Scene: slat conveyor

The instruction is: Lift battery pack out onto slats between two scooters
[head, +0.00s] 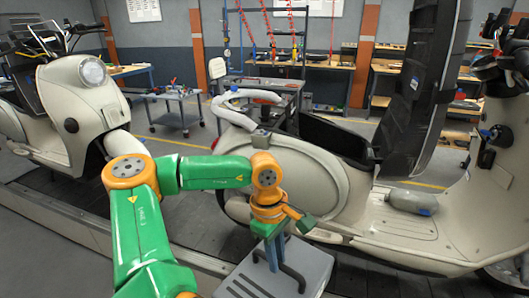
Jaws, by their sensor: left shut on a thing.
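My left gripper (275,257) reaches in from the lower left and points down. It is shut on the dark handle of the grey battery pack (312,262). The pack is at the bottom middle, in front of the right scooter, and its lower part is cut off by the picture edge. I cannot tell whether it hangs or rests on something. The right cream scooter (292,172) has its seat (418,85) raised over an open dark bay (325,135). The left cream scooter (70,100) stands at the far left. Dark slats (195,207) show between them. My right gripper is out of view.
A pale rail (60,212) edges the slats on the near side. A grey cylinder (410,202) lies on the right scooter's footboard. A tool cart (172,97) and workbenches (330,65) stand behind. The slats between the scooters look clear, partly hidden by my arm.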

